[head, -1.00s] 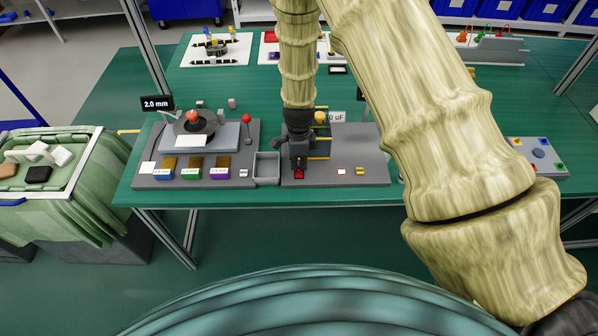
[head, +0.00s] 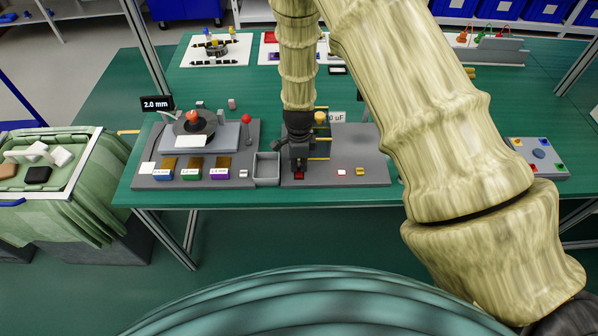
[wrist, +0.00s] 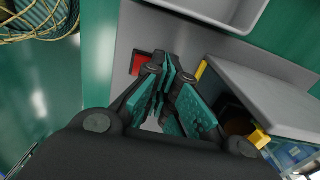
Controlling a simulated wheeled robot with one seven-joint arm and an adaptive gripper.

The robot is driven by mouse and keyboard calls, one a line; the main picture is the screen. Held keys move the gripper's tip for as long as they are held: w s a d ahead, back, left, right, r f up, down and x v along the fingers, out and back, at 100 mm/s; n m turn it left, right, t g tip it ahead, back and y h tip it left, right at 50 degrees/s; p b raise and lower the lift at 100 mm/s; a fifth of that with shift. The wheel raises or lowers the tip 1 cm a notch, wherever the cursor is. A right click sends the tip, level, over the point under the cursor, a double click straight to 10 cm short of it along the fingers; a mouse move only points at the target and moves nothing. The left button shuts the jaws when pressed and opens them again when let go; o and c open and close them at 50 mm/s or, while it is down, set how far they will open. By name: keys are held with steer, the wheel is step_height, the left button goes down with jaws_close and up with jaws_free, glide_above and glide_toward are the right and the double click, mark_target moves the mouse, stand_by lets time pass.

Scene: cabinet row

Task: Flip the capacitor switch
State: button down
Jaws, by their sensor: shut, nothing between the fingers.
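The grey capacitor station (head: 365,145) stands on the green bench, with a partly hidden "uF" display (head: 337,117) at its back. A red switch (head: 299,176) sits at its front left edge. My gripper (head: 298,168) points down just behind the switch in the head view and partly covers it. In the wrist view the red switch (wrist: 140,63) lies just left of my shut, empty fingers (wrist: 172,68). I cannot tell whether the fingers touch it.
A small grey bin (head: 266,170) stands left of the station. Yellow bars (head: 318,157) stick out beside my gripper. The left station (head: 197,150) holds labelled blocks.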

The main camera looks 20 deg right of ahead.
mark_target(299, 170)
steer(key=shift+r+p, duration=2.3)
steer(key=shift+r, duration=1.15)
